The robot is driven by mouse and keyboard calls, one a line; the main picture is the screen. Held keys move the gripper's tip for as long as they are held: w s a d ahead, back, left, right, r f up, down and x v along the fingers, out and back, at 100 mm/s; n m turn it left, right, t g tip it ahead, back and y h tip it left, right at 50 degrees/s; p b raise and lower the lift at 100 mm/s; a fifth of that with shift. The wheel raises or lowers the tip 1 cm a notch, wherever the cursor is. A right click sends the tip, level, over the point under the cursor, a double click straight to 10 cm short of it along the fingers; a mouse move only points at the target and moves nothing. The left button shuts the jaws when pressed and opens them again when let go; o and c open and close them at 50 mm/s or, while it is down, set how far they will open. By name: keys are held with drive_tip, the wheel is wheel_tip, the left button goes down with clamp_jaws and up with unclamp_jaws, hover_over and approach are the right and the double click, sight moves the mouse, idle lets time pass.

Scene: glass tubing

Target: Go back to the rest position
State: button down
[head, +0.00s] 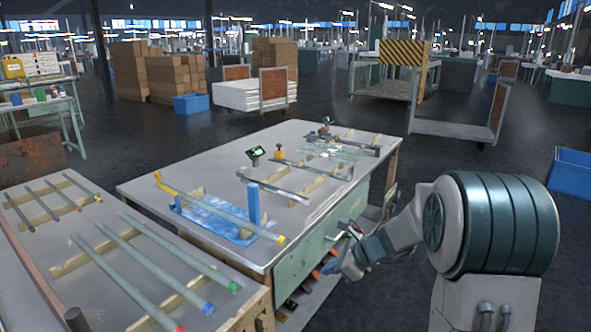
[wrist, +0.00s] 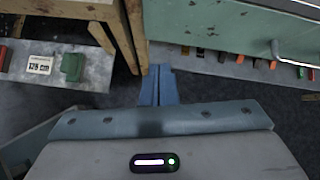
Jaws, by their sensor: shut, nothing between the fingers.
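My gripper (head: 331,270) hangs in the air beside the front right of the workbench (head: 150,188), lower than its top, in the head view. In the wrist view its two blue fingers (wrist: 159,70) lie together, shut, with nothing between them. They point toward the gap between a wooden leg (wrist: 133,32) and the green cabinet (wrist: 215,32) under the bench. On the bench, a yellow-ended tube (head: 228,217) rests across a blue stand (head: 253,204) and a yellow support, above a blue mat (head: 205,222).
A nearer table (head: 60,275) at the left holds several glass tubes on wooden racks. A lower shelf (wrist: 210,62) with small coloured items lies below the cabinet. Carts (head: 455,130), boxes and a blue bin (head: 572,172) stand farther off. Dark floor (head: 385,295) is open at the right.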

drive_tip(key=s+d+r+n+g+h+p, duration=0.1)
drive_tip(key=s+d+r+n+h+p, duration=0.1)
drive_tip(key=s+r+n+p, duration=0.4)
drive_tip(key=s+d+r+n+g+h+p, duration=0.1)
drive_tip(key=s+r+n+h+p, duration=0.4)
drive_tip(key=s+r+n, duration=0.9)
drive_tip(key=s+d+n+p, duration=0.1)
drive_tip(key=s+n, duration=0.1)
drive_tip(key=s, duration=0.5)
drive_tip(key=shift+s+r+p, duration=0.25)
drive_tip(key=shift+s+p, duration=0.05)
drive_tip(key=shift+s, duration=0.1)
